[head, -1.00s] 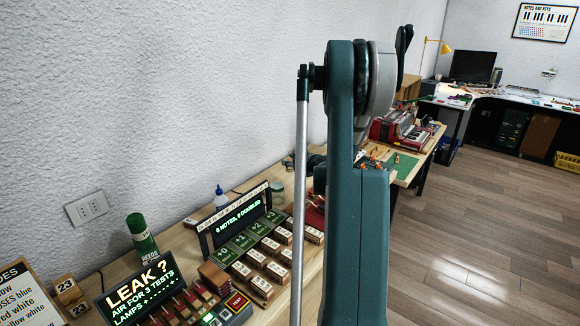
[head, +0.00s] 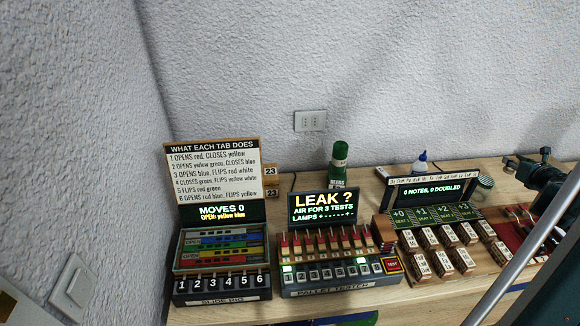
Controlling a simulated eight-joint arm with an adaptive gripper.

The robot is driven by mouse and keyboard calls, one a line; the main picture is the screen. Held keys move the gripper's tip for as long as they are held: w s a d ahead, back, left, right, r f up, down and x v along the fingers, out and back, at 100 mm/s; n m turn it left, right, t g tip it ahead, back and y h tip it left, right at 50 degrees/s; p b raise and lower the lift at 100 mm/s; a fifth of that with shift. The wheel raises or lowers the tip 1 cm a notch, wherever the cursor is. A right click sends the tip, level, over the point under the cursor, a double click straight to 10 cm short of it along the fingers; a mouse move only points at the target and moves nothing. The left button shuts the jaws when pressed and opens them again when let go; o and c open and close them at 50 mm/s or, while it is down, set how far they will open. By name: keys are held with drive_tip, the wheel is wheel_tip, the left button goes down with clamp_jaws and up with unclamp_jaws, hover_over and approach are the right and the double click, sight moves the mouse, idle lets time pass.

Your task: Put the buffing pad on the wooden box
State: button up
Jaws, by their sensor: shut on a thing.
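The rest of my arm is partly cut off by the frame edge. I cannot make out the buffing pad in this view. I cannot pick out the wooden box with certainty; a small wooden block marked 23 (head: 270,170) stands behind the sign at the back of the bench.
The bench (head: 385,306) holds a slide rig (head: 222,287), a pallet tester (head: 340,282), a notes panel (head: 433,192) with several wooden blocks, a green bottle (head: 338,168), a white bottle (head: 422,163) and a round tin-like thing (head: 486,183). Walls close off the left and back.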

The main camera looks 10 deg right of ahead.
drive_tip(key=w+a+r+n+y, duration=0.1)
drive_tip(key=w+a, duration=0.4)
drive_tip(key=a, duration=0.9)
drive_tip(key=w+a+r+n+y+p, duration=0.1)
drive_tip(key=w+a+r, duration=0.3)
drive_tip(key=a, duration=1.1)
drive_tip(key=w+a+r+n+t+y, duration=0.1)
drive_tip(key=w+a, duration=0.6)
drive_tip(key=a, duration=0.7)
drive_tip(key=shift+w+a+r+n+y, duration=0.15)
drive_tip(key=shift+r+n+y, duration=0.3)
drive_tip(key=shift+y, duration=0.1)
drive_tip(key=shift+w+a+r+n+y, duration=0.15)
drive_tip(key=shift+r+n+y, duration=0.25)
drive_tip(key=shift+y, duration=0.15)
wheel_tip(320, 180, up, 2)
drive_tip(key=n+g+y+p, duration=0.2)
drive_tip(key=n+g+y, duration=0.1)
drive_tip(key=n+y, duration=0.45)
hover_over(270, 171)
drive_tip(key=shift+m, duration=0.3)
drive_tip(key=shift+f+b, duration=0.75)
drive_tip(key=shift+f, duration=2.4)
drive_tip(key=shift+f+b, duration=0.4)
drive_tip(key=shift+f, duration=1.45)
drive_tip(key=shift+f, duration=0.15)
